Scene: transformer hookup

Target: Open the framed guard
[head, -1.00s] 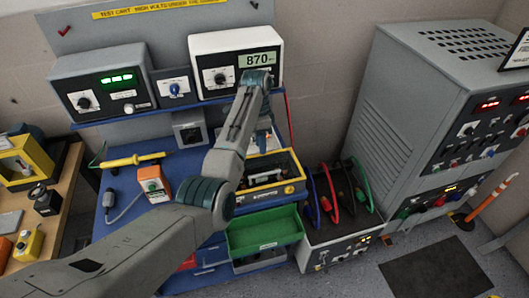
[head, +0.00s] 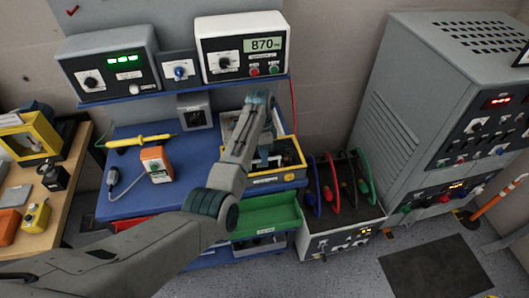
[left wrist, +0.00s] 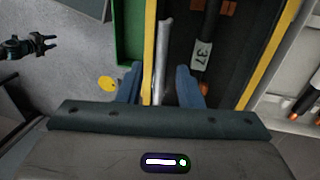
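A yellow-edged open box (head: 292,156) with a dark inside stands at the right of the blue cart. A pale, framed panel (head: 229,122) shows at its back left, partly hidden by my arm; I cannot tell for sure that it is the guard. My left gripper (head: 264,160) is over the box. In the left wrist view its two blue-grey fingers (left wrist: 160,86) are apart, with a yellow edge (left wrist: 149,45) and a silver bar (left wrist: 163,60) between them. Contact is unclear. A small dark gripper (left wrist: 50,43), probably my right one, shows with parted prongs.
A green tray (head: 272,214) is just in front of the box. A unit with coloured cables (head: 340,238) stands to its right. Meters (head: 240,47) line the shelf behind. An orange handset (head: 157,165) and yellow probe (head: 140,140) lie on the cart.

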